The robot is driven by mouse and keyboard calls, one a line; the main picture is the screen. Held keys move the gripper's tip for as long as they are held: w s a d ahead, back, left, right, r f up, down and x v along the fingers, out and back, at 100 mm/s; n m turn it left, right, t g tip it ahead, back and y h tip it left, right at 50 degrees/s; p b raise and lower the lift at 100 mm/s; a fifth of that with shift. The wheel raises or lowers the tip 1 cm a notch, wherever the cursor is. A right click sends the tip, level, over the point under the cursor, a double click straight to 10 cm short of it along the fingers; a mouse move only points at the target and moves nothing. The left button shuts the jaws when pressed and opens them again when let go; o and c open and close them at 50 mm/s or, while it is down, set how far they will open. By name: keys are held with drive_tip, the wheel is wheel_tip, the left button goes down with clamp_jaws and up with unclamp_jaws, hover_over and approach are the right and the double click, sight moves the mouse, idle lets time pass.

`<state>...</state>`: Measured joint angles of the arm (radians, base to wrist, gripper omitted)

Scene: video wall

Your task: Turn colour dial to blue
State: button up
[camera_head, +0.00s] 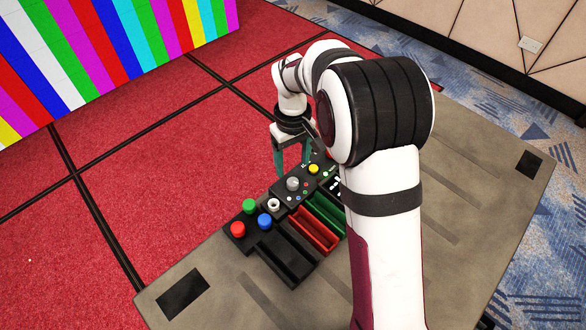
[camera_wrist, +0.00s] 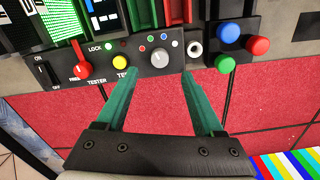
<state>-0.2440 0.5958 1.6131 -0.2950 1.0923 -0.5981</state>
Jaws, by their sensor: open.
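The colour dial is a grey round knob (camera_wrist: 159,58) on the black control panel (camera_wrist: 108,63), with small coloured dots around it, a blue one among them. It also shows in the head view as a grey knob (camera_head: 292,184) near the panel's middle. In the wrist view, my gripper (camera_wrist: 170,78) is open, its two green fingers on either side of the dial and apart from each other. I cannot tell whether the fingertips touch the panel. Which dot the dial points to is too small to tell.
Red (camera_head: 238,229), green (camera_head: 250,206) and blue (camera_head: 265,221) buttons stand at the panel's left end in the head view, near a white ring socket (camera_head: 274,204). A yellow knob (camera_wrist: 120,62) and a red knob (camera_wrist: 82,71) sit beside the dial. A striped video wall (camera_head: 100,50) stands behind.

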sight(293, 181)
wheel_tip(293, 181, down, 7)
idle(0.3)
clamp_jaws()
